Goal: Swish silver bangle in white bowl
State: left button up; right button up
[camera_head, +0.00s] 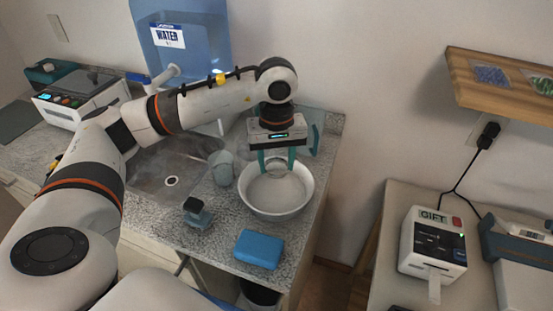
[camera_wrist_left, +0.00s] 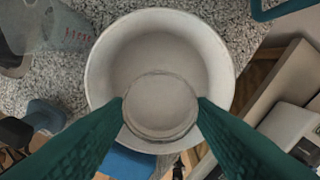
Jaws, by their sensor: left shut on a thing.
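The white bowl (camera_head: 248,197) stands on the speckled counter near its right end, below my left gripper (camera_head: 276,163). In the left wrist view the bowl (camera_wrist_left: 108,45) fills the middle. The silver bangle (camera_wrist_left: 160,107) shows there as a thin round ring between the green fingertips of my left gripper (camera_wrist_left: 160,103). The fingers are shut on the bangle and hold it over the bowl's inside. How deep the bangle sits in the bowl is hard to tell. My right gripper does not show in either view.
A blue block-like thing (camera_head: 258,249) lies in front of the bowl. A grey cup (camera_head: 222,168) stands left of the bowl, beside the sink (camera_head: 150,178). A dark small object (camera_head: 197,213) stands at the front left. The counter's right edge is close to the bowl.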

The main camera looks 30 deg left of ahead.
pick_arm(q)
notch_tip(320, 180, up, 4)
jog(key=shift+r+p, duration=0.1)
jog(key=shift+p, duration=0.9)
